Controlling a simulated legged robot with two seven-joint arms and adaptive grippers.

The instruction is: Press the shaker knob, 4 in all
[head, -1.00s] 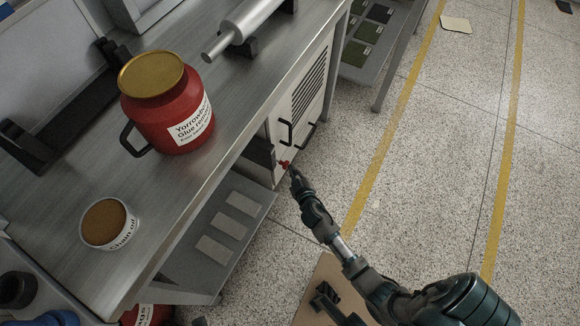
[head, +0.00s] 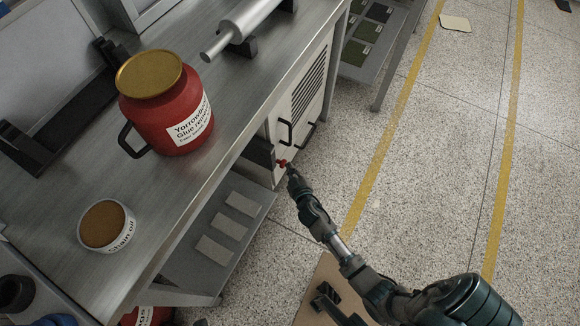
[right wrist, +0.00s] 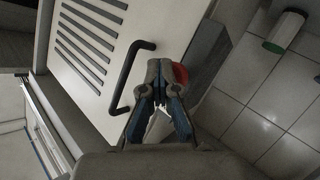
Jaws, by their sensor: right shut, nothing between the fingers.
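The shaker knob is a small red knob (head: 282,163) on the side of the white cabinet (head: 300,105) under the bench. In the right wrist view the red knob (right wrist: 181,76) shows partly behind the fingertips. My right gripper (head: 292,172) is shut with nothing in it, and its tip is right at the knob. In the right wrist view the closed gripper (right wrist: 160,75) covers part of the knob; I cannot tell whether it touches. My left gripper is not in view.
A black handle (right wrist: 125,75) stands out from the cabinet close to my right gripper. A red jar (head: 168,115) and an open tin (head: 106,226) stand on the metal bench (head: 165,195). Under it is a lower shelf (head: 232,230).

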